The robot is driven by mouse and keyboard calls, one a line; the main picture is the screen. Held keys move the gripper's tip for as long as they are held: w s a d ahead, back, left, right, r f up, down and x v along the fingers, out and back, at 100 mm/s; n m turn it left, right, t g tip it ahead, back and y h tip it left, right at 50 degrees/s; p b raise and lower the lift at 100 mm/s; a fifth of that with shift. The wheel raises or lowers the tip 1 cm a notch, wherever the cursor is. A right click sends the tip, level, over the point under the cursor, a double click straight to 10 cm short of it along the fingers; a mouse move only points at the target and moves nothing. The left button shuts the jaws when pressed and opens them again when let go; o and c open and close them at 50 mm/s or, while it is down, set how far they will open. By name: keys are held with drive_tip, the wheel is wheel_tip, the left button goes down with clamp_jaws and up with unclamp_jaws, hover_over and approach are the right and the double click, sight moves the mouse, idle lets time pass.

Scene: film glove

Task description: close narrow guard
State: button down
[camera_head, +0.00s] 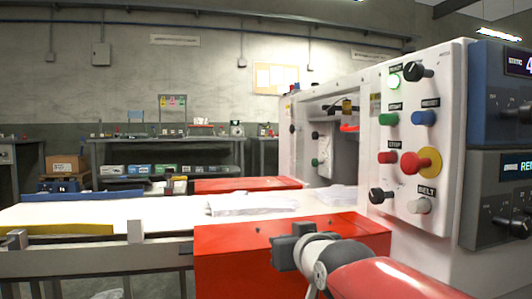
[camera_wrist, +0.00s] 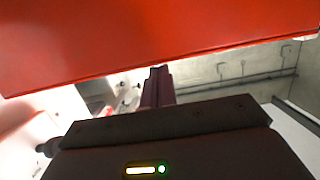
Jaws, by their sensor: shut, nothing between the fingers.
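A red guard panel (camera_head: 235,262) stands at the near side of the belt, with its flat red top reaching the white machine. A second red guard (camera_head: 248,184) lies across the belt's far side. I cannot tell which is the narrow one. My gripper (camera_head: 283,253) is in front of the near red panel; its fingertips are hard to make out there. In the wrist view the fingers (camera_wrist: 158,72) are together and empty, just below a wide red surface (camera_wrist: 150,40). I cannot tell whether they touch it.
The white control cabinet (camera_head: 438,185) with buttons and knobs stands close on the right. A white belt table (camera_head: 130,212) carries a stack of white sheets (camera_head: 250,205). A workbench (camera_head: 165,140) stands along the back wall.

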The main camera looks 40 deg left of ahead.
idle(0.4)
wheel_tip(320, 180, up, 5)
drive_tip(key=p, duration=0.3)
drive_tip(key=s+d+f+b, duration=0.4)
drive_tip(key=s+d+f, duration=0.1)
drive_tip(key=d+f, duration=0.15)
drive_tip(key=d+f+m+h, duration=0.25)
drive_tip(key=d+f, duration=0.35)
drive_tip(key=d, duration=0.4)
drive_tip(key=d+f+m+h, duration=0.2)
drive_tip(key=d+f+h, duration=0.25)
drive_tip(key=d, duration=0.55)
drive_tip(key=s+d+f+m+g+h, duration=0.25)
drive_tip(key=s+d+f, duration=0.35)
drive_tip(key=d, duration=0.3)
drive_tip(key=s+d+f+m+g+h, duration=0.2)
drive_tip(key=s+d+f+m, duration=0.1)
drive_tip(key=s+d+f, duration=0.5)
wheel_tip(320, 180, up, 15)
drive_tip(key=w+p, duration=0.2)
drive_tip(key=p, duration=1.1)
drive_tip(key=shift+w+d, duration=0.3)
drive_tip(key=shift+w, duration=0.05)
